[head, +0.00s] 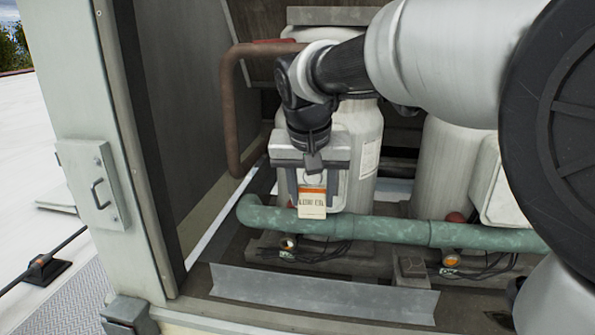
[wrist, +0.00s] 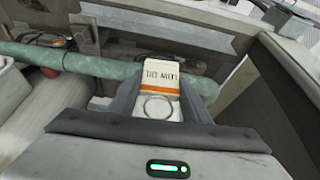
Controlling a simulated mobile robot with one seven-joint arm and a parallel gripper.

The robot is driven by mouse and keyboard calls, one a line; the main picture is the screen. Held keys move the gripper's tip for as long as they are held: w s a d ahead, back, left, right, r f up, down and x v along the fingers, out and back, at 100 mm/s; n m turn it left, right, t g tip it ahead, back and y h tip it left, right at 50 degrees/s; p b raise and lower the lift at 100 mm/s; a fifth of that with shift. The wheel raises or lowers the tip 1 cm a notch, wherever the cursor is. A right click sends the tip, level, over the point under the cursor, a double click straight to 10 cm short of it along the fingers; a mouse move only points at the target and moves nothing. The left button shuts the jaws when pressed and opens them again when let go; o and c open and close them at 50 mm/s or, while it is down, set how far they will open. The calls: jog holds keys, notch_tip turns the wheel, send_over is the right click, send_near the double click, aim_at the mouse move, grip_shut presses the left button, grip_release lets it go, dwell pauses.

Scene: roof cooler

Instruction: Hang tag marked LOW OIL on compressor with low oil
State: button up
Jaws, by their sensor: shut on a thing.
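A white tag with an orange band (head: 312,203) hangs from my gripper (head: 314,168). In the wrist view the tag (wrist: 163,72) reads LOW OIL, and a wire ring (wrist: 158,107) shows near its banded end. My gripper (wrist: 158,108) is shut on the tag in front of the left compressor (head: 360,140), a pale cylinder with a box on its front. A second compressor (head: 440,170) stands to the right, partly hidden by my arm. Round sight glasses show low on both, at the left (head: 288,243) and right (head: 450,260); their oil levels are too small to read.
A green pipe (head: 390,229) runs across the front of both compressors, just behind the tag. A brown pipe (head: 228,110) bends down at the left. The cabinet post (head: 95,130) bounds the opening at left. A metal angle strip (head: 320,292) lies along the floor.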

jog(key=shift+m, duration=0.3)
jog(key=a+r, duration=0.1)
jog(key=r, duration=0.1)
jog(key=s+r, duration=0.1)
jog(key=r, duration=0.1)
jog(key=s+a+r, duration=0.1)
jog(key=r, duration=0.1)
jog(key=shift+s+a+r, duration=0.15)
jog(key=shift+a+r, duration=0.15)
jog(key=shift+a, duration=0.05)
jog(key=w+d+f+p, duration=0.1)
jog(key=w+d+p, duration=0.1)
jog(key=w, duration=0.8)
jog(key=shift+f+p, duration=0.4)
jog(key=shift+p, duration=0.3)
jog(key=shift+f, duration=0.1)
jog(key=o, duration=1.1)
jog(key=shift+s, duration=0.1)
